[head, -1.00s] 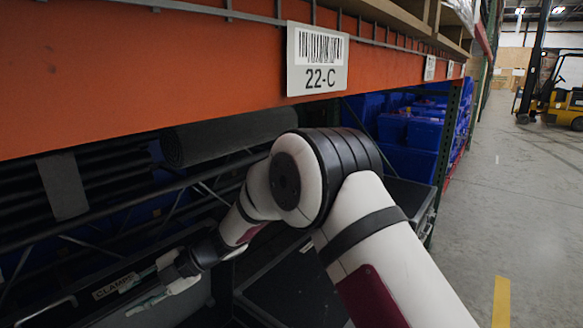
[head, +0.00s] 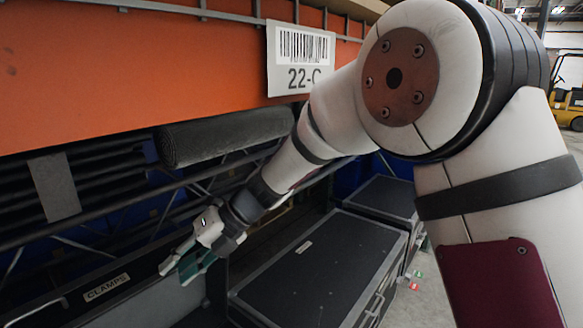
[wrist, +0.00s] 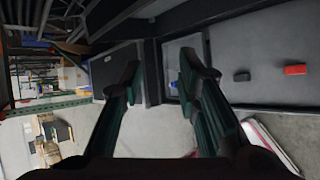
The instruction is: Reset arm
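My gripper (head: 180,275) is at the lower left in the head view, at the end of my bent white arm. It hangs beside a tote labelled CLAMPS (head: 107,287). In the wrist view my gripper (wrist: 158,75) has its two dark green fingers apart, with nothing between them. Past the fingers, the wrist view shows dark panels and grey floor.
An orange shelf beam with a 22-C label (head: 300,60) runs above the arm. A dark lidded case (head: 320,268) lies right of the gripper. A rolled dark mat (head: 225,137) is under the beam. A yellow forklift (head: 568,105) stands far off on the right.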

